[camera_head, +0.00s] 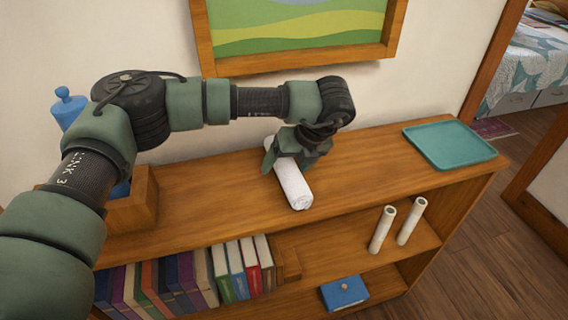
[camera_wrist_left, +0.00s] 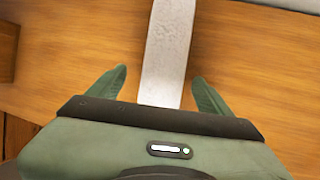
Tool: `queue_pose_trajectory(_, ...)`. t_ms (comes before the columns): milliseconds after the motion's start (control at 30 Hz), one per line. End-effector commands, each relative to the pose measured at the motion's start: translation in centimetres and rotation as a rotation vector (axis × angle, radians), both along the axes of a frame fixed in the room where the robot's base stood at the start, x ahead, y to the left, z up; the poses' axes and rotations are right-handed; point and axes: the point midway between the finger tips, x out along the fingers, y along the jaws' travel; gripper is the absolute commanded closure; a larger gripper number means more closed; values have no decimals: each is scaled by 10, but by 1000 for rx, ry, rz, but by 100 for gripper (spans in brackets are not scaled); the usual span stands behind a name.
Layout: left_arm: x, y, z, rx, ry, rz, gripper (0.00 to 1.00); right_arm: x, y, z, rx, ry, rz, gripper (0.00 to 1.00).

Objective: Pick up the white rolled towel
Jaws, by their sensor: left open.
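The white rolled towel (camera_head: 293,183) lies on the wooden shelf top, its near end close to the front edge. In the left wrist view the towel (camera_wrist_left: 168,50) runs from the top edge down between my fingers. My left gripper (camera_head: 287,158) is above the towel's far part. In the wrist view its two green fingers (camera_wrist_left: 158,88) are spread, one on each side of the towel, with a gap on both sides. The gripper hides part of the towel. My right gripper is not in view.
A teal tray (camera_head: 449,143) lies at the right end of the shelf top. A wooden box (camera_head: 135,208) and a blue bottle (camera_head: 68,106) are at the left. Books (camera_head: 240,270), two white rolls (camera_head: 382,229) and a blue box (camera_head: 344,293) sit below. A framed picture (camera_head: 300,58) hangs behind.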

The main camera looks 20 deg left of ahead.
Motion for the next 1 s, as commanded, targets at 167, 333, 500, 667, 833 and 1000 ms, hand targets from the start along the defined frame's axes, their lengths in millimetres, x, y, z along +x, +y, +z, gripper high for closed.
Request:
queue_pose_trajectory(167, 1, 2, -6, -1, -1, -2, 20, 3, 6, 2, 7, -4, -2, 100)
queue_pose_trajectory(333, 1, 2, -6, -1, -1, -2, 31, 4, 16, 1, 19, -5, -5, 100)
queue_pose_trajectory(500, 1, 2, -6, -1, -1, -2, 78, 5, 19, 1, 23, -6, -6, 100)
queue_pose_trajectory(667, 1, 2, -5, -1, -1, -2, 90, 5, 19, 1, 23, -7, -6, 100)
queue_pose_trajectory(833, 2, 2, -1, -2, -2, -1, 90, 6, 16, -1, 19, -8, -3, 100)
queue_pose_trajectory(1000, 2, 2, 23, -2, -5, -2, 90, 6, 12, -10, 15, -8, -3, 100)
